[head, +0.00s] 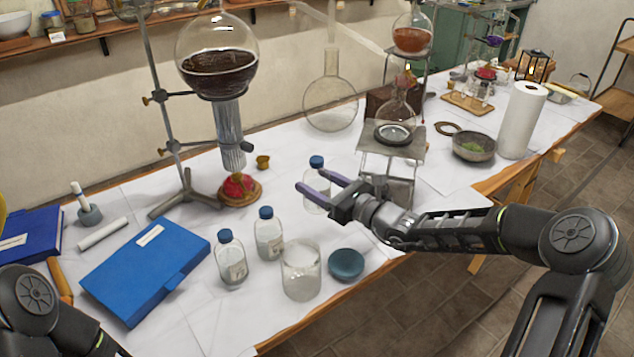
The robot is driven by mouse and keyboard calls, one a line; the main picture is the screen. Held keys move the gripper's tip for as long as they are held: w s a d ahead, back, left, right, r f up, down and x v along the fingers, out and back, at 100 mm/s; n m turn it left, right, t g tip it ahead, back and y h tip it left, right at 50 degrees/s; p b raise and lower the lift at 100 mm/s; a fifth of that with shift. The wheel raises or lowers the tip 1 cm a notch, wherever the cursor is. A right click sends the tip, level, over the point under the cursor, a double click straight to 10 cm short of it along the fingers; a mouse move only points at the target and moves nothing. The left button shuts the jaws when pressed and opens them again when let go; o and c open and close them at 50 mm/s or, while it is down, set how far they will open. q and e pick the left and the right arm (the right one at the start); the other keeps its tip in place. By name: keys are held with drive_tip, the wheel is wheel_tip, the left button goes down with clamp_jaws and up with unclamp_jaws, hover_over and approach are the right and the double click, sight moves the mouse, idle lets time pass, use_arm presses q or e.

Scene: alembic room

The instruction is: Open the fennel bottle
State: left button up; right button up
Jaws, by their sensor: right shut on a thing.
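Several small clear bottles with blue caps stand on the white-covered table; their labels are too small to read, so I cannot tell which is fennel. One bottle (317,203) is between the fingers of my right gripper (321,183), which is shut on it from the right. Its blue cap shows above the purple-tipped fingers and is on. Two other capped bottles stand to the left, one nearer the front (231,262) and one beside it (269,239). My left gripper is out of view; only part of my left arm shows at lower left.
A glass beaker (300,276) and a blue bowl (346,264) stand near the front edge. A blue book (145,270) lies left. A metal stand (391,149) with a flask is just behind my right gripper. A tall flask stand (166,125) rises at left.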

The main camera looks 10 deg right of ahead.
drive_tip(key=shift+r, duration=0.1)
clamp_jaws()
idle(0.3)
